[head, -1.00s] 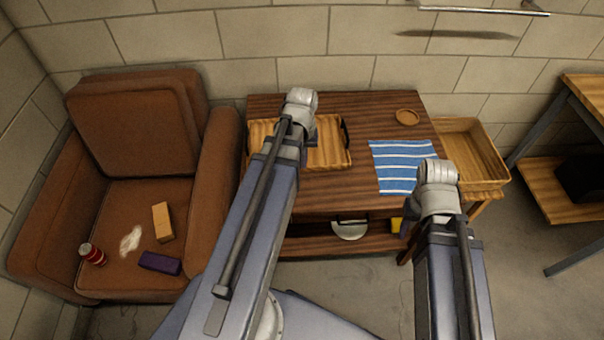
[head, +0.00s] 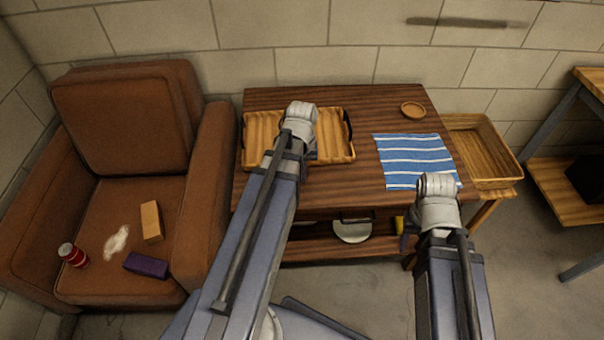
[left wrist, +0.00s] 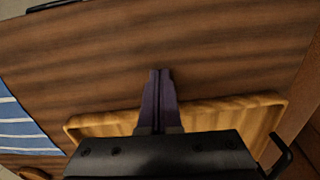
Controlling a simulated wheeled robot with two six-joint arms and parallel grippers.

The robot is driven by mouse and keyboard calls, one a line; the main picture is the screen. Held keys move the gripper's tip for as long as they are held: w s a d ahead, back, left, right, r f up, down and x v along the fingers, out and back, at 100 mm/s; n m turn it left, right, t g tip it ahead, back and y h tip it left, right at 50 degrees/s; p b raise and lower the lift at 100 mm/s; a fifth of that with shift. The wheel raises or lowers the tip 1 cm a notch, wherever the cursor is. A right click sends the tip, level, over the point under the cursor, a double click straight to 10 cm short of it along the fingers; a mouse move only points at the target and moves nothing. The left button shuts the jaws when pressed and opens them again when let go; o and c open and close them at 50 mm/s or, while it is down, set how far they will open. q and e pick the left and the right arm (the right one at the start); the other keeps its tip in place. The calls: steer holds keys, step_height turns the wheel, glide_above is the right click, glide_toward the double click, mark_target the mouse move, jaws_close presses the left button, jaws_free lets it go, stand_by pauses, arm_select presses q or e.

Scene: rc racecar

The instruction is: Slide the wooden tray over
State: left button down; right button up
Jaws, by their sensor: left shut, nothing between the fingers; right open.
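The wooden tray (head: 336,133) is a light, shallow tray with dark handles, lying at the left end of the dark wooden table (head: 350,195). My left arm covers its middle in the head view. In the left wrist view its long rim (left wrist: 95,123) runs across the lower part. My left gripper (left wrist: 158,72) is shut and empty, its tips crossing past that rim over bare tabletop; I cannot tell whether it touches the tray. My right gripper (head: 408,236) is open, low by the table's front right, mostly hidden by its own wrist.
A blue striped cloth (head: 412,160) lies right of the tray, with a small round wooden dish (head: 413,110) behind it. A wooden crate (head: 485,150) stands beyond the table's right end. A brown armchair (head: 120,200) stands close on the left. Bare tabletop separates tray and cloth.

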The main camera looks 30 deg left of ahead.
arm_select(q)
steer(key=w, duration=0.1)
steer(key=w+a, duration=0.1)
steer(key=w+p, duration=0.1)
steer(key=shift+a, duration=0.3)
steer(key=shift+w+a, duration=0.2)
steer(key=shift+w, duration=0.05)
steer(key=shift+w, duration=0.1)
steer(key=w+a, duration=0.2)
steer(key=w, duration=0.2)
steer(key=w+a, duration=0.3)
steer(key=w, duration=0.2)
steer(key=w+a, duration=0.3)
steer(key=w, duration=0.2)
steer(key=shift+a, duration=0.1)
steer(key=shift+s, duration=0.2)
